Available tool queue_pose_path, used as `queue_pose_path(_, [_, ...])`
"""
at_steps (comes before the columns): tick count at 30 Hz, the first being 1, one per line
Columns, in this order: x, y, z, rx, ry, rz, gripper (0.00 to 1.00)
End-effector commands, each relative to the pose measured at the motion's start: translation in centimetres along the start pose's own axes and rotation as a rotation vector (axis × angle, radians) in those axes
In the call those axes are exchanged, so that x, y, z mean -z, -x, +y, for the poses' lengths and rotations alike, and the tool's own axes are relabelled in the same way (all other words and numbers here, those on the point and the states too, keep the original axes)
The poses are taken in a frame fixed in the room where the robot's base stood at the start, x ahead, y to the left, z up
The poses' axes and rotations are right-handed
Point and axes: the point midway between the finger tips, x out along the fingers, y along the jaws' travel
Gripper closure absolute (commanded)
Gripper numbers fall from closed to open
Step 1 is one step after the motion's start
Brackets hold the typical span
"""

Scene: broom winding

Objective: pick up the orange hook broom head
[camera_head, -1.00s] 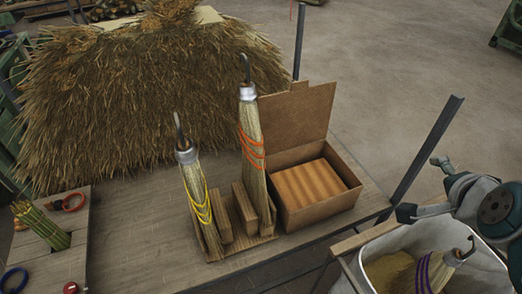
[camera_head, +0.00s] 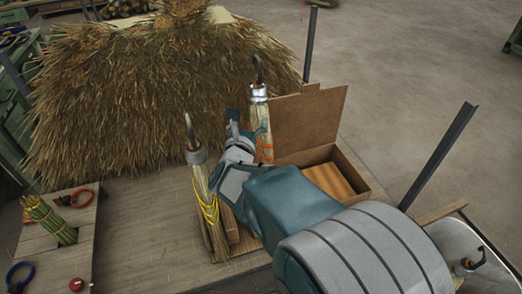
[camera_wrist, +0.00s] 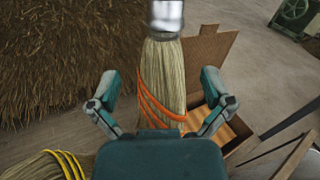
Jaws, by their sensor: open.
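The broom head with orange bands (camera_head: 263,138) stands upright in the wooden holder on the table, its metal collar and dark hook on top. My arm covers its lower part in the head view. In the wrist view the orange-banded broom head (camera_wrist: 162,75) lies between my two spread fingers, with gaps on both sides. My gripper (camera_wrist: 160,108) is open and empty around it; its fingers seem apart from the straw. In the head view my gripper (camera_head: 238,140) is just left of the orange bands.
The yellow-banded broom head (camera_head: 207,205) stands close on the left, leaning slightly. An open cardboard box (camera_head: 308,122) is directly behind and right. A large straw pile (camera_head: 150,90) fills the back left. A white bin (camera_head: 462,238) with another hooked broom head is at right.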

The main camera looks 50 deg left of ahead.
Motion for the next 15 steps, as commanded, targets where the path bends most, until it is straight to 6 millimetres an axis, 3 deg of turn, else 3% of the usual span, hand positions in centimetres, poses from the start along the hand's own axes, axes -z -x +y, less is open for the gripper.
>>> queue_pose_path(9, [0.1,-4.6,0.0,0.004,-0.003,0.000,0.00])
queue_pose_path(15, [0.1,-6.1,-0.1,0.002,-0.002,0.000,0.00])
